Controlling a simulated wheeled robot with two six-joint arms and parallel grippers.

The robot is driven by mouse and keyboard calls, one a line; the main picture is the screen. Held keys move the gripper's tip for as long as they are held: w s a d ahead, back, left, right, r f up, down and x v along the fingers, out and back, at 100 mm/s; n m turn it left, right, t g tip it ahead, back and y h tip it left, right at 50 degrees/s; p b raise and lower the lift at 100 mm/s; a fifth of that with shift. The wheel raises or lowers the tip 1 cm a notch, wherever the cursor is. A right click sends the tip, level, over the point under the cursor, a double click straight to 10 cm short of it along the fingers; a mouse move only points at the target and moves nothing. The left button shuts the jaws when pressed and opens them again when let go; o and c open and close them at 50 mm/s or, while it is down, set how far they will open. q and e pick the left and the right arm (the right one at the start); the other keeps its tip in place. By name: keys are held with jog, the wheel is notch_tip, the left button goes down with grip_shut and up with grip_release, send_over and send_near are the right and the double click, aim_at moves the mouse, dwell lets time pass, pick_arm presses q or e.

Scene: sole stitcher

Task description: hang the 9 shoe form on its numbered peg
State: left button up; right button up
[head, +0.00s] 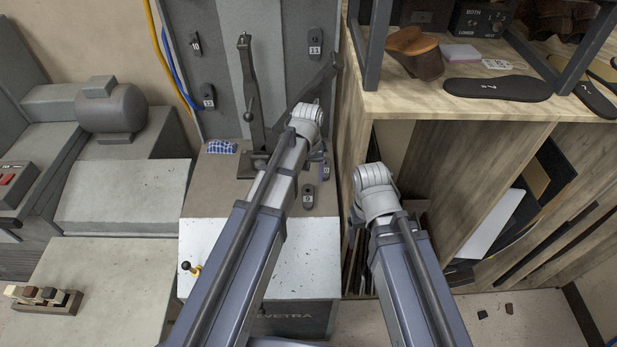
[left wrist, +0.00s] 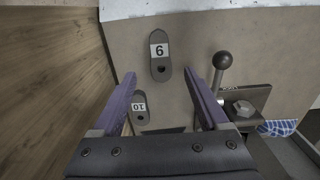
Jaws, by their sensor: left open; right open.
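The 9 shoe form (left wrist: 160,68), a dark rounded plate with a white number label and a hole, lies flat on the grey-brown machine top. In the head view it (head: 308,190) lies just right of my left arm. A second labelled form (left wrist: 139,117), seemingly 10, lies close by. My left gripper (left wrist: 160,74) is open and empty above them, its purple fingers straddling the near end of the 9 form in the picture. My right gripper (head: 376,228) hangs low right of the machine, mostly hidden by its wrist. No peg marked 9 can be made out.
Dark labelled plates (head: 208,97) are on the grey upright panel (head: 225,65). A ball-ended lever (left wrist: 222,68) and clamp stand beside the forms. A blue checked cloth (head: 221,147) lies behind. A wooden shelf unit (head: 470,140) closes off the right side.

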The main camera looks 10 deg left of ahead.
aim_at(308, 196)
pick_arm(q)
jog(key=shift+f+b, duration=3.9)
jog(key=shift+f, duration=0.25)
jog(key=shift+c, duration=0.4)
grip_shut()
jog(key=shift+r, duration=0.1)
jog(key=shift+r+p, duration=2)
jog(key=shift+p, duration=0.1)
jog(key=s+d+r+p, duration=0.1)
jog(key=s+r+p, duration=0.4)
jog(key=r+p, duration=0.1)
